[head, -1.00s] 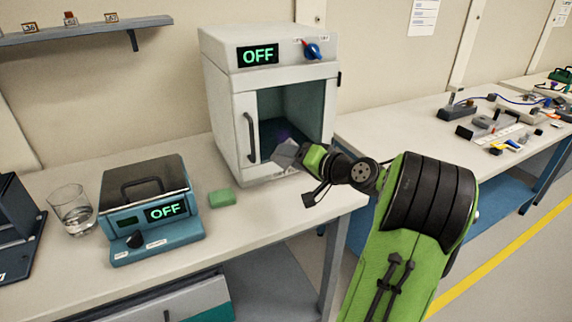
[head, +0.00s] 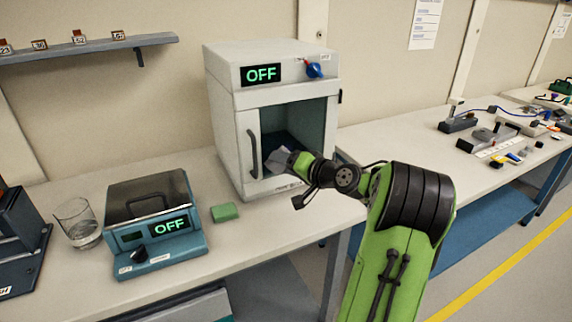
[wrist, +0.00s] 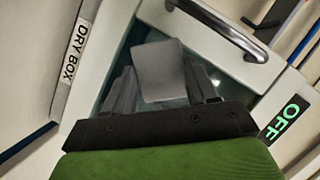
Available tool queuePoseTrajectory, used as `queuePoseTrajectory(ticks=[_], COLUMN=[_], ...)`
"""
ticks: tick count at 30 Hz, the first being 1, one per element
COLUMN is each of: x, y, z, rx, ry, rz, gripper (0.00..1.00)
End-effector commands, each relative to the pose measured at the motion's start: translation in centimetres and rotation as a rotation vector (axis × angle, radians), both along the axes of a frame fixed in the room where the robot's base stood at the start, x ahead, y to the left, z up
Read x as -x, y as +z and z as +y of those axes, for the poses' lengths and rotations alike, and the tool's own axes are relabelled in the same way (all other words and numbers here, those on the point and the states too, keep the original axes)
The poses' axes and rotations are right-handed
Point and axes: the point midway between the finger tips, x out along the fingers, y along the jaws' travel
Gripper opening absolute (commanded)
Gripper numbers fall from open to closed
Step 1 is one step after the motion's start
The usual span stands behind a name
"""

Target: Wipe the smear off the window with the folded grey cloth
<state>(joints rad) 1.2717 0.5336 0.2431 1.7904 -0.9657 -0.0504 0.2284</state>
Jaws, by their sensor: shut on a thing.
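The dry box (head: 222,85) is a white cabinet on the bench, with a dark window (head: 308,118) in its front door. My gripper (head: 291,160) is shut on the folded grey cloth (head: 277,156), holding it at the lower part of the window. In the wrist view, the cloth (wrist: 163,72) sits between the two dark fingers of my gripper (wrist: 161,84), in front of the glass (wrist: 137,35). I cannot tell whether the cloth touches the glass. I see no smear on the visible glass; the part behind the cloth and gripper is hidden.
The door handle (head: 252,153) sticks out left of the window. A green block (head: 225,212), a blue device (head: 160,250) reading OFF and a glass of clear liquid (head: 78,222) stand on the bench to the left. A second bench with tools (head: 485,140) is at right.

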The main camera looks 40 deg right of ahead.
Motion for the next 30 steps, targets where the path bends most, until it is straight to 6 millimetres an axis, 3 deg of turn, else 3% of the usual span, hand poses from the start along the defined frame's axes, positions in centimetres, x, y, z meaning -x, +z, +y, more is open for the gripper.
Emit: queuePoseTrajectory(ticks=[30], x=[-1.7], y=[0.1], z=[-0.7], rx=[0.000], ry=[-0.001], rz=[0.000], gripper=[0.33])
